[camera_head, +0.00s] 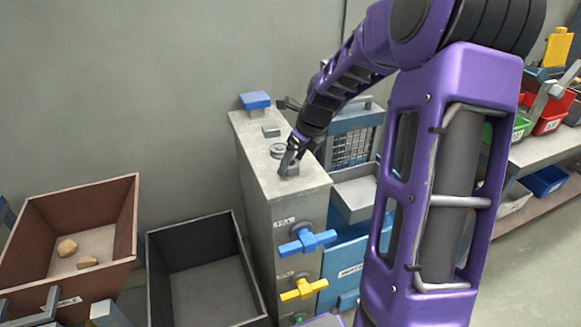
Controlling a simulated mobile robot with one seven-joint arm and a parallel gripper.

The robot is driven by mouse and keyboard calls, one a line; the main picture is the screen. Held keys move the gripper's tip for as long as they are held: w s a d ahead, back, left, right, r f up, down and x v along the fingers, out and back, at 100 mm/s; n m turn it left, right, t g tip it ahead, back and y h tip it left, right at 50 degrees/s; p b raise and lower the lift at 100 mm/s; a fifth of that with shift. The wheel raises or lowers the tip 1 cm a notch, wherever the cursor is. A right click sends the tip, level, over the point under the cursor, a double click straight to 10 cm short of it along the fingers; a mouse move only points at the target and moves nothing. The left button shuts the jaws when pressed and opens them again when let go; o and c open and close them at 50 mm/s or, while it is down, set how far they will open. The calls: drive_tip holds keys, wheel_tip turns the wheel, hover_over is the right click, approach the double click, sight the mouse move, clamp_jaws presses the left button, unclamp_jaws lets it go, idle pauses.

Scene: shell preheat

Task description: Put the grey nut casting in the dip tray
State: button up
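My gripper (289,163) points down at the top of the grey cabinet, near its front edge. A small grey casting (294,170) is right at the fingertips and partly hidden by them. It may be the nut, but its shape is unclear. I cannot tell whether the fingers are closed on it. A round grey piece with a dark centre (278,150) lies just behind the gripper, and a grey block (271,131) lies farther back. A shallow grey tray (358,212) at the cabinet's right side looks like the dip tray. No contents show in its visible part.
The grey cabinet (257,185) carries a blue valve handle (306,242) and a yellow one (303,289). A dark empty bin (158,280) stands left of it. A brown bin (122,215) holds tan lumps. My purple arm hides the area right of the tray.

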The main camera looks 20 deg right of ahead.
clamp_jaws()
